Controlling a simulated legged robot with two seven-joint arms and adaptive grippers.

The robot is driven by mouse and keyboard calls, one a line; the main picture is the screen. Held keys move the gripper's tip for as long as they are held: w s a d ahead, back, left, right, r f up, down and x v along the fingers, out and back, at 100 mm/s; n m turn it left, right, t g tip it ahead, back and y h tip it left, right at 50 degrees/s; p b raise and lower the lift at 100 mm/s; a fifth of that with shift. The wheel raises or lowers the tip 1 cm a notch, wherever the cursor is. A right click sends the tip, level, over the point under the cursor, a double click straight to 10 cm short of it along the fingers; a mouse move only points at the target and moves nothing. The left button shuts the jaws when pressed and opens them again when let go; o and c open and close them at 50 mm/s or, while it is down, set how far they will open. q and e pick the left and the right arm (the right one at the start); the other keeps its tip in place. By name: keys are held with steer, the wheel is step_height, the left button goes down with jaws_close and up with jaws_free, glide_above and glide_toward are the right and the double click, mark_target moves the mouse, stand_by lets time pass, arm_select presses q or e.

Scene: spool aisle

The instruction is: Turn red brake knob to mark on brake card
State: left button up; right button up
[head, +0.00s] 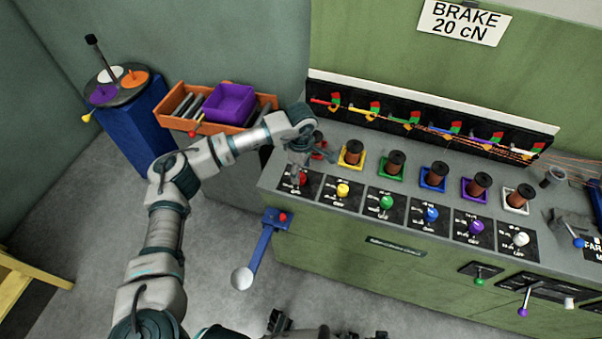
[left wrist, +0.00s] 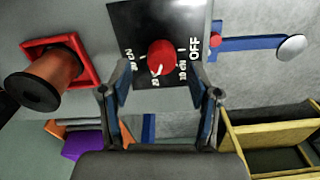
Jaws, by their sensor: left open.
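The red brake knob (left wrist: 161,54) sits on a black dial plate (left wrist: 130,18) with white marks, among them OFF and 10 cN; the other labels are hard to read. In the head view the red knob (head: 302,178) is at the bench's left end, partly hidden by my left gripper (head: 299,168). My left gripper (left wrist: 162,68) is open, its two fingers to either side of the knob. Whether they touch it is unclear. The brake card (head: 464,22) on the wall reads BRAKE 20 cN. My right gripper is not discernible.
Yellow (head: 342,190), green (head: 387,202) and other coloured knobs line the bench to the right, with spools behind them. A red-framed spool (left wrist: 45,82) stands near the red knob. A blue lever (head: 262,246) juts from the front. An orange tray (head: 178,100) stands left.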

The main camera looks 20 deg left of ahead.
mark_target(301, 176)
arm_select(q)
step_height(301, 176, up, 9)
stand_by(0.8)
